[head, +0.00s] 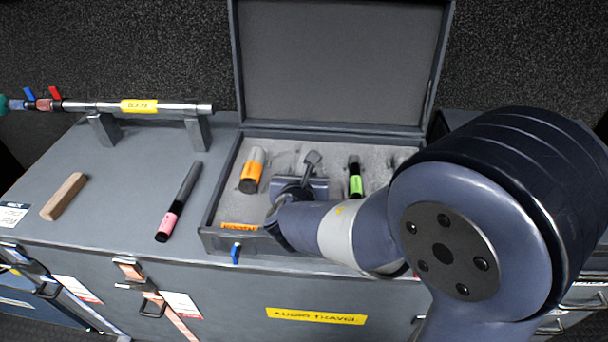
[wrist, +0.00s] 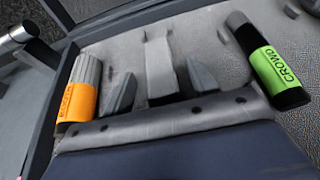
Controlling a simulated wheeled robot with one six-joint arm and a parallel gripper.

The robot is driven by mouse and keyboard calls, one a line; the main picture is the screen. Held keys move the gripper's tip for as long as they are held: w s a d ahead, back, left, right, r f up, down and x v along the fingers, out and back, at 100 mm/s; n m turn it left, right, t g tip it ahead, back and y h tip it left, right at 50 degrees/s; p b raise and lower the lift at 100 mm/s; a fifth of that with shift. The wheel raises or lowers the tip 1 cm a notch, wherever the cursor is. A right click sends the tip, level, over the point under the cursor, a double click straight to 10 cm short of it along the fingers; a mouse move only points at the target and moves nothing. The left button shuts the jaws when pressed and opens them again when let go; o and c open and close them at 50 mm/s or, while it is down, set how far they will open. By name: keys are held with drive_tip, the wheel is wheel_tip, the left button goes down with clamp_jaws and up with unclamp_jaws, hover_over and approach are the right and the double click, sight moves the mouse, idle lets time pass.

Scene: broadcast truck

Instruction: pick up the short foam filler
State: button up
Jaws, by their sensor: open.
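The open case holds a grey foam bed. A pale grey block, which looks like the short foam filler (wrist: 158,52), stands out from the bed in the wrist view. My gripper (wrist: 161,78) is open, with one finger on each side of this block. Contact cannot be told. In the head view my gripper (head: 305,172) is low over the middle of the case, and my arm hides the case's right front. I cannot clearly make out the filler there.
A pink-banded black stick (head: 180,201) and a tan block (head: 63,196) lie on the bench. A metal bar (head: 178,107) rests on supports. The raised lid (head: 340,62) stands behind.

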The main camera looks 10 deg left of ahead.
sight(303, 172)
drive_tip(key=shift+x, duration=1.55)
drive_tip(key=shift+s, duration=0.1)
drive_tip(key=shift+c, duration=0.2)
drive_tip(key=c, duration=1)
